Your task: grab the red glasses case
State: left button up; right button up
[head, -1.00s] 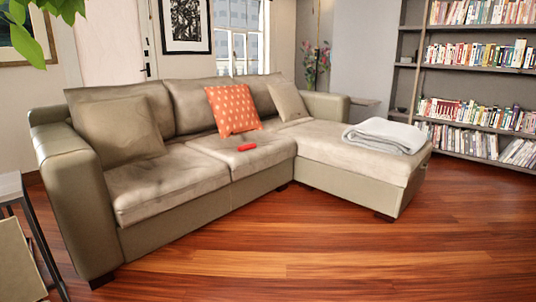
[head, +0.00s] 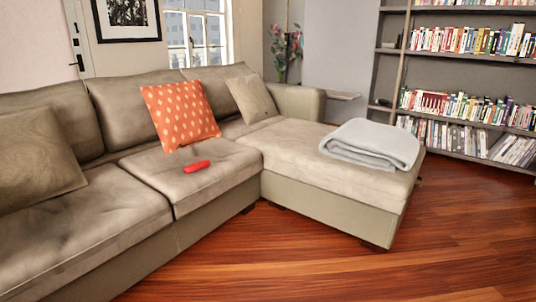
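The red glasses case (head: 197,166) is a small, elongated red object in the head view. It lies on the middle seat cushion (head: 222,176) of the beige sofa, in front of an orange patterned pillow (head: 181,112) and apart from it. Neither of my grippers shows in the head view.
The sofa's chaise part (head: 305,160) juts forward on the right, with a folded grey blanket (head: 372,142) on it. A beige pillow (head: 35,160) sits at the left. Bookshelves (head: 468,75) stand at the back right. The wooden floor (head: 290,268) in front is clear.

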aim_at(193, 166)
jog(key=i+u, duration=0.1)
jog(key=i, duration=0.4)
jog(key=i+l+u, duration=0.15)
jog(key=i, duration=0.3)
jog(key=i+l+u, duration=0.1)
jog(key=i, duration=0.4)
